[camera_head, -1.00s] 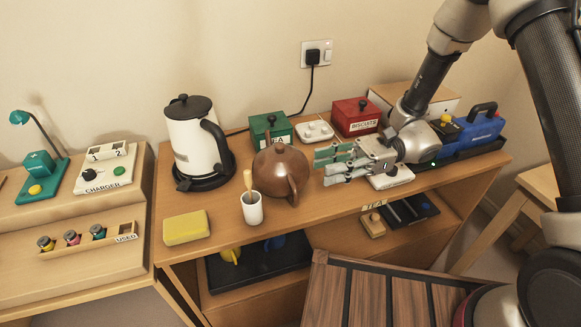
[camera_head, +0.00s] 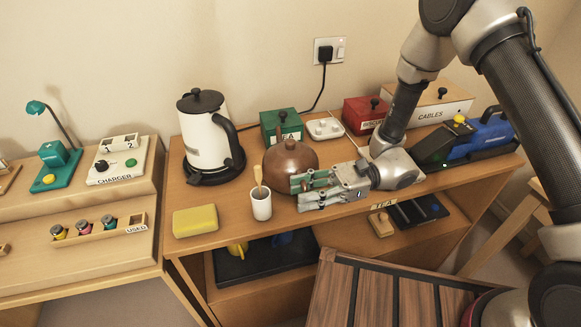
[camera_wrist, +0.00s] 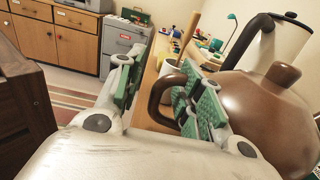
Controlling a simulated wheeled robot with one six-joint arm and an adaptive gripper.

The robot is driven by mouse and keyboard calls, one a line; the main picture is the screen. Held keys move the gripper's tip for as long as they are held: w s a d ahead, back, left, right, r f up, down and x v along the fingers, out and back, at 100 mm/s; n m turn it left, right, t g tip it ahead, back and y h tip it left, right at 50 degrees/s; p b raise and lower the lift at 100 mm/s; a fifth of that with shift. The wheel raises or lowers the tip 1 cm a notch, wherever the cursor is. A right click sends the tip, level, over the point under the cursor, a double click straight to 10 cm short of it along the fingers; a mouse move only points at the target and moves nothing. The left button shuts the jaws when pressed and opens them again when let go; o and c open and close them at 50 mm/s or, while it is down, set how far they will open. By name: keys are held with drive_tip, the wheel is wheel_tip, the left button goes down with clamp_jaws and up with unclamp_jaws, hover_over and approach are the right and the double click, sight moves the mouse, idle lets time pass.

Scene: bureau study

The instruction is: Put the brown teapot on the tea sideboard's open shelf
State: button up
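The brown teapot (camera_head: 290,155) stands upright on the top of the tea sideboard (camera_head: 235,222), beside the white kettle. Its handle (camera_wrist: 158,98) points towards my gripper. My gripper (camera_head: 300,188) is low over the top at the teapot's front right. In the wrist view its fingers (camera_wrist: 160,95) are apart, with the handle between them, nearer the right finger; contact cannot be told. My fingers hide the handle in the head view. The sideboard's open shelf (camera_head: 345,235) lies below the top, with a small block by a TEA label and a dark tray on it.
A white cup (camera_head: 261,204) holding a wooden-handled tool stands close left of my fingers. A yellow sponge (camera_head: 195,220), kettle (camera_head: 207,135), green box (camera_head: 282,127), red box (camera_head: 362,115) and blue tool (camera_head: 480,135) share the top. A dark-slatted wooden surface (camera_head: 375,290) is in front.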

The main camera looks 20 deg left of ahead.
clamp_jaws()
idle(0.4)
